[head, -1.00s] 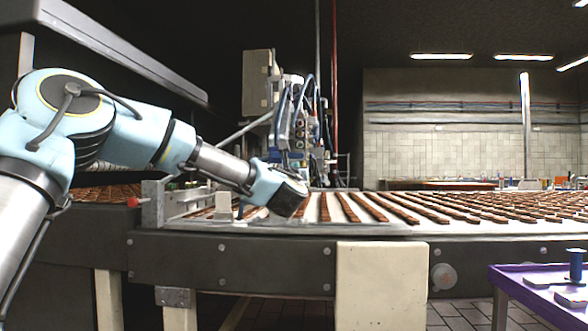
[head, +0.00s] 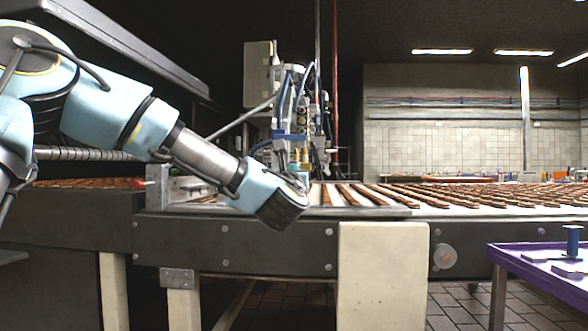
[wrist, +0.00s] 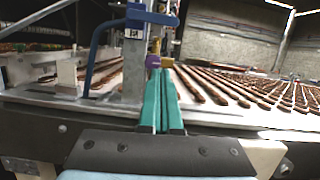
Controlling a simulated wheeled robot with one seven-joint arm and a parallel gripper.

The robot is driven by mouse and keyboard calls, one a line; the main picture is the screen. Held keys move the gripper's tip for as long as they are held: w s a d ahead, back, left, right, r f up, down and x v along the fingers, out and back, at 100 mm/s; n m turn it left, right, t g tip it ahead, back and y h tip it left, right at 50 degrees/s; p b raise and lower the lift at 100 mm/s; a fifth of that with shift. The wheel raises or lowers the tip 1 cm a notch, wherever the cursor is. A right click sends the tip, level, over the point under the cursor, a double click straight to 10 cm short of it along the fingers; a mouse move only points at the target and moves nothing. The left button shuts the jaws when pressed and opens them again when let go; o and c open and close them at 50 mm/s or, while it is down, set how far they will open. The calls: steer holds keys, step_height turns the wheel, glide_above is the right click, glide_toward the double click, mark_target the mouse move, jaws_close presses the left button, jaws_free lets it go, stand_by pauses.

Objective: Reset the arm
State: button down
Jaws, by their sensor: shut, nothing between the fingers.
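My gripper (wrist: 161,95) shows in the wrist view as two teal fingers lying together, shut with nothing between them. It points toward the conveyor edge and the machine behind it. In the head view my arm reaches in from the left and its dark wrist end is in front of the conveyor's near side. The fingers cannot be made out in the head view.
The conveyor (head: 285,240) carries rows of brown sandwich biscuits (head: 450,193). A depositing machine (head: 295,110) with hoses stands over it. A purple table (head: 525,257) holding a blue spool-shaped object (head: 573,240) stands at the right front. The tiled floor between is clear.

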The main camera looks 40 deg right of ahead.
stand_by(0.5)
steer(key=w+a+f+m+g+y, duration=0.25)
steer(key=a+f+m, duration=0.25)
steer(key=f+m, duration=0.35)
steer(key=w+a+f+m+g+y, duration=0.1)
steer(key=w+a+f+m+g, duration=0.3)
steer(key=f+m, duration=0.45)
steer(key=s+a+f+m+g+y, duration=0.1)
steer(key=a+f+m+y, duration=0.15)
steer(key=a+f, duration=0.45)
steer(key=a+f+m+g+y, duration=0.1)
steer(key=a+f+m+y, duration=0.15)
steer(key=a, duration=0.85)
steer(key=s+a+f+m+g+y, duration=0.1)
steer(key=a+f+m+y, duration=0.15)
steer(key=a+f, duration=0.45)
steer(key=s+a+f+m+g+y, duration=0.1)
steer(key=s+a+m+g, duration=0.1)
steer(key=s+a, duration=0.5)
steer(key=s+a+f+m+g+y, duration=0.1)
steer(key=s+a+m+g+y, duration=0.2)
steer(key=a, duration=0.8)
step_height(320, 180, up, 25)
steer(key=h+p, duration=0.1)
steer(key=p, duration=2.3)
steer(key=shift+s+d+f+t, duration=0.15)
steer(key=shift+t, duration=0.2)
